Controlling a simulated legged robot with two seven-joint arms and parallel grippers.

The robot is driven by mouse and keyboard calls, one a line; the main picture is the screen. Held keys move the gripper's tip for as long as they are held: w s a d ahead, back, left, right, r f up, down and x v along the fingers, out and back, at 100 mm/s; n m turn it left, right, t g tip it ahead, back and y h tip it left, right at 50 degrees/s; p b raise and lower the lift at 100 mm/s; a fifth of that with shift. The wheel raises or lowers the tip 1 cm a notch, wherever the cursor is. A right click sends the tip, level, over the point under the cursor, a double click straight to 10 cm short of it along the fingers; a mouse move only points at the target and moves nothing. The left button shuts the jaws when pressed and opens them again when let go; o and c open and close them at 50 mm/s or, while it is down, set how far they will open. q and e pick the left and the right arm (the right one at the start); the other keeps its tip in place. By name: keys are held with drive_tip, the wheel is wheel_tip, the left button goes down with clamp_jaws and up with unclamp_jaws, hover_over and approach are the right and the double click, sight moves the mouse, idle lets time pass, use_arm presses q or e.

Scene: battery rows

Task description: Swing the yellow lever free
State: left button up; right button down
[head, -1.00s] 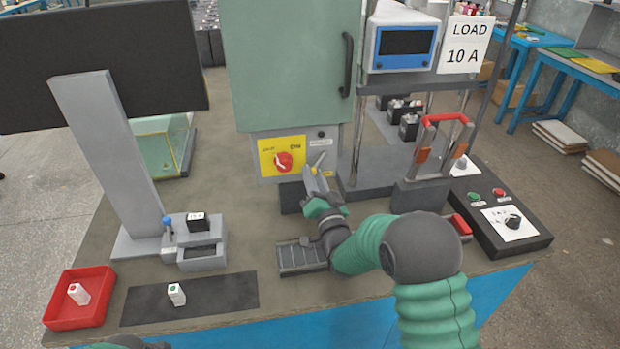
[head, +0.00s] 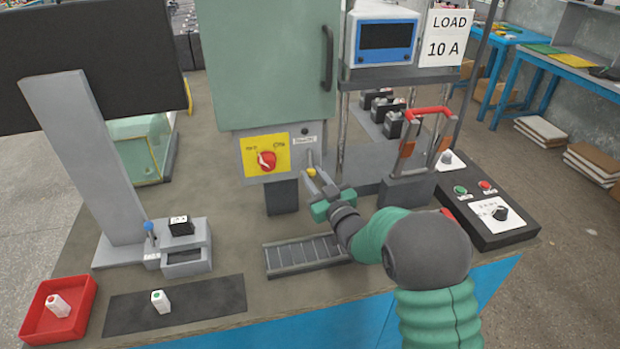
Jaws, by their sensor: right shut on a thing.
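The yellow lever (head: 311,172) is a small yellow knob below a grey stem, just right of the yellow panel under the green cabinet. The stem hangs close to vertical. My right gripper (head: 314,181) comes up from the lower right, with its grey fingers at the yellow knob. It is shut on the lever, and the fingers partly hide the knob. My left gripper is out of the frame.
A red rotary switch (head: 266,161) sits on the yellow panel (head: 250,144) close by on the left. A red-handled clamp fixture (head: 428,112) stands to the right. A slotted grey tray (head: 300,257) lies in front. A control box (head: 495,205) stands at right.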

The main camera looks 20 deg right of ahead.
drive_tip(key=shift+d+n, duration=0.1)
drive_tip(key=shift+n, duration=0.3)
drive_tip(key=c, duration=1.2)
unclamp_jaws()
drive_tip(key=shift+s, duration=0.15)
drive_tip(key=s+d, duration=0.1)
drive_tip(key=s, duration=0.4)
drive_tip(key=s+d, duration=0.1)
drive_tip(key=s, duration=0.5)
drive_tip(key=s+d+f, duration=0.1)
drive_tip(key=s, duration=0.4)
drive_tip(key=shift+s+p, duration=0.15)
drive_tip(key=shift+p, duration=0.2)
